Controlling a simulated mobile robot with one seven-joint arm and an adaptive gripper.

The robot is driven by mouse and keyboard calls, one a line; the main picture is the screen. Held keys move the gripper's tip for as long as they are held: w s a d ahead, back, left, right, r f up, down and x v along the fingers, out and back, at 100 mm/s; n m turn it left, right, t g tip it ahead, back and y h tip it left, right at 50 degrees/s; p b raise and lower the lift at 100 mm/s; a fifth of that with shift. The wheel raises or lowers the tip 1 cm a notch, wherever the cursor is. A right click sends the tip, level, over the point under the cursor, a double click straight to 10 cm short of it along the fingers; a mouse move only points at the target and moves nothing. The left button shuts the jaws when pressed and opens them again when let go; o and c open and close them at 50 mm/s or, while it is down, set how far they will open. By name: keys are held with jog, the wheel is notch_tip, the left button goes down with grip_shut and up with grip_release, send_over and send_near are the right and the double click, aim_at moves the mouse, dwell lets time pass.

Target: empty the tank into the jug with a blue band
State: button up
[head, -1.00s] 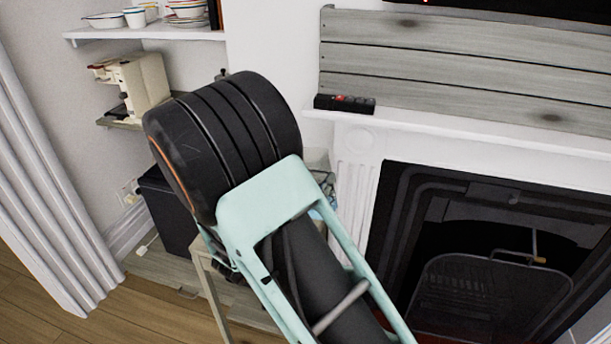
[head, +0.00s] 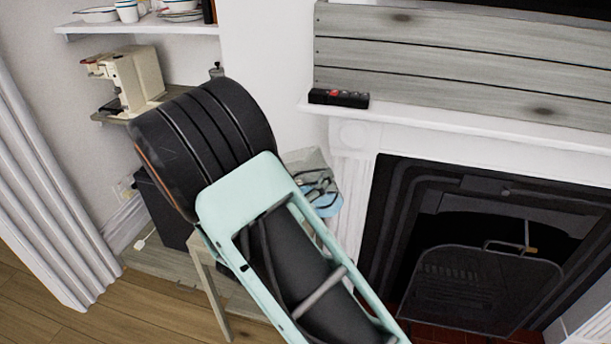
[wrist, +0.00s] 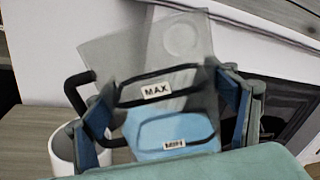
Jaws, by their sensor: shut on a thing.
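The tank (wrist: 185,45) is a clear, boxy vessel with MAX and MIN labels, black outlines and light blue water in its lower part. My gripper (wrist: 165,92) has its blue-padded fingers on either side of the tank and is shut on it. In the head view the tank (head: 327,208) shows just right of my arm, in front of the white fireplace surround; my arm hides the fingers there. A white round vessel (wrist: 62,150) stands at the lower left of the wrist view, partly hidden by the left finger. I cannot see a blue band on it.
A pale wooden table (head: 212,300) is mostly hidden below my arm. The white mantel (head: 440,125) with a black remote-like box (head: 338,98) and the fireplace screen (head: 480,290) are at right. A cream machine (head: 135,78) sits on a shelf at left.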

jog(key=shift+f, duration=0.1)
jog(key=shift+s+d+r+n+p, duration=0.15)
jog(key=shift+r+n+p, duration=0.15)
jog(key=shift+n+p, duration=0.3)
jog(key=shift+d+r+n+p, duration=0.1)
jog(key=shift+r+n+p, duration=0.05)
jog(key=shift+n+p, duration=0.25)
jog(key=shift+r+n+p, duration=0.15)
jog(key=shift+n+p, duration=0.4)
jog(key=shift+n, duration=0.3)
jog(key=shift+r+n+p, duration=0.15)
jog(key=shift+n+p, duration=0.35)
jog(key=shift+n, duration=0.35)
jog(key=shift+f+n+b, duration=0.9)
jog(key=shift+f+b, duration=0.15)
jog(key=shift+f, duration=0.75)
jog(key=shift+r+p, duration=0.3)
jog(key=shift+p, duration=0.3)
jog(key=shift+r+n+p, duration=0.5)
jog(key=shift+n+p, duration=0.3)
jog(key=shift+p, duration=0.45)
jog(key=shift+w+a+r+n+p, duration=0.15)
jog(key=shift+a+r+n+p, duration=0.15)
jog(key=shift+n+p, duration=0.45)
jog(key=shift+w+a+r+n+p, duration=0.15)
jog(key=shift+r+n+p, duration=0.2)
jog(key=shift+p, duration=0.8)
